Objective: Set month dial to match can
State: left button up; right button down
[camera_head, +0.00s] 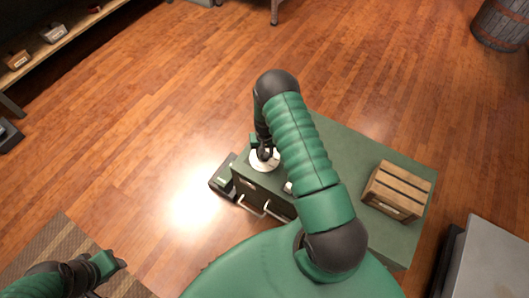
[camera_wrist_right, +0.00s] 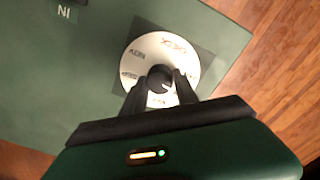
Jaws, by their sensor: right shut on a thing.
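The month dial (camera_wrist_right: 153,48) is a white disc with printed labels and a dark central knob (camera_wrist_right: 160,78), on the green cabinet top. It also shows in the head view (camera_head: 264,161) near the cabinet's left edge. My right gripper (camera_wrist_right: 161,85) is shut on the dark knob, its fingers on either side. In the head view the right gripper (camera_head: 260,148) is at the dial and partly covers it. My left gripper (camera_head: 113,264) is at the lower left, away from the cabinet; its jaws are too small to judge. I cannot make out a can for certain; my right arm hides part of the cabinet top.
The green cabinet (camera_head: 345,145) has light drawer handles (camera_head: 250,206) at its front. A wooden crate (camera_head: 398,190) stands on its right side. A grey block (camera_head: 490,265) is at the lower right and a barrel (camera_head: 502,25) at upper right. Wooden floor is open to the left.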

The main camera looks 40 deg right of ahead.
jog(key=m, duration=0.3)
jog(key=shift+m, duration=0.3)
jog(key=m, duration=0.4)
jog(key=shift+m+p, duration=0.3)
jog(key=shift+p, duration=0.1)
jog(key=m, duration=0.4)
jog(key=shift+m, duration=0.3)
jog(key=m, duration=0.3)
jog(key=shift+m, duration=0.3)
jog(key=m, duration=1.3)
jog(key=shift+w, duration=0.15)
jog(key=shift+r, duration=0.1)
jog(key=c, duration=0.9)
grip_release()
jog(key=shift+c, duration=0.2)
